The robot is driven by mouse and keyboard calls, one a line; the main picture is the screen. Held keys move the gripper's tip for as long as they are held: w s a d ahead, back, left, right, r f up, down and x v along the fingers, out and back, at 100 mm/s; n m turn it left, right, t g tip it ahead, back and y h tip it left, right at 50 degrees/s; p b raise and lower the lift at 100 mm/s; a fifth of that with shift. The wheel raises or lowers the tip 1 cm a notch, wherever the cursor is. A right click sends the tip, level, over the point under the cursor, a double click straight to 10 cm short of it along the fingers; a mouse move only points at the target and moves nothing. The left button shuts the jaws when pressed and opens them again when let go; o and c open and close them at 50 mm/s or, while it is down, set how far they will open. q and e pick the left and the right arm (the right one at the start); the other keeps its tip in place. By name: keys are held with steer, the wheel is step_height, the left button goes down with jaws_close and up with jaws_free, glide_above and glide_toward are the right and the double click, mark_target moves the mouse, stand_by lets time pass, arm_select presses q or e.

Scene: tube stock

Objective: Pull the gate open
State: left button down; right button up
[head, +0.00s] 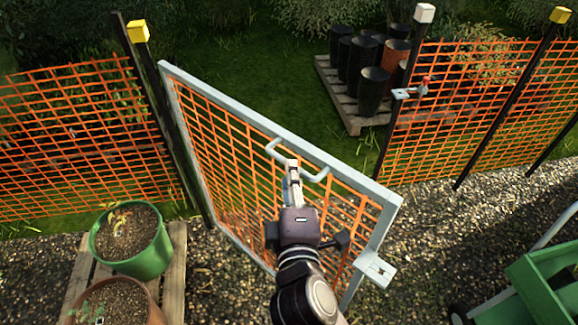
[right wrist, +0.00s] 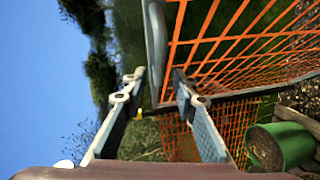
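The gate (head: 262,115) is a grey metal frame filled with orange mesh. It stands partly open, hinged beside the yellow-capped post at left, its free edge swung towards me and away from the white-capped post. Its pale bar handle (head: 316,177) is near the top rail, and a latch plate (head: 375,269) sticks out from the free edge. My right gripper (head: 291,164) is at the handle. In the right wrist view, its fingers (right wrist: 158,76) are apart, with the grey handle bar (right wrist: 155,40) between the tips; contact cannot be told. My left gripper is out of view.
A red-handled latch (head: 424,86) is on the white-capped post (head: 424,13). Potted plants, including a green pot (head: 150,258), stand on a pallet at lower left. A green cart (head: 540,285) is at lower right. Gravel lies between; black pots stand behind the fence.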

steer(key=v, duration=0.2)
steer(key=shift+s+d, duration=0.1)
steer(key=shift+s, duration=0.25)
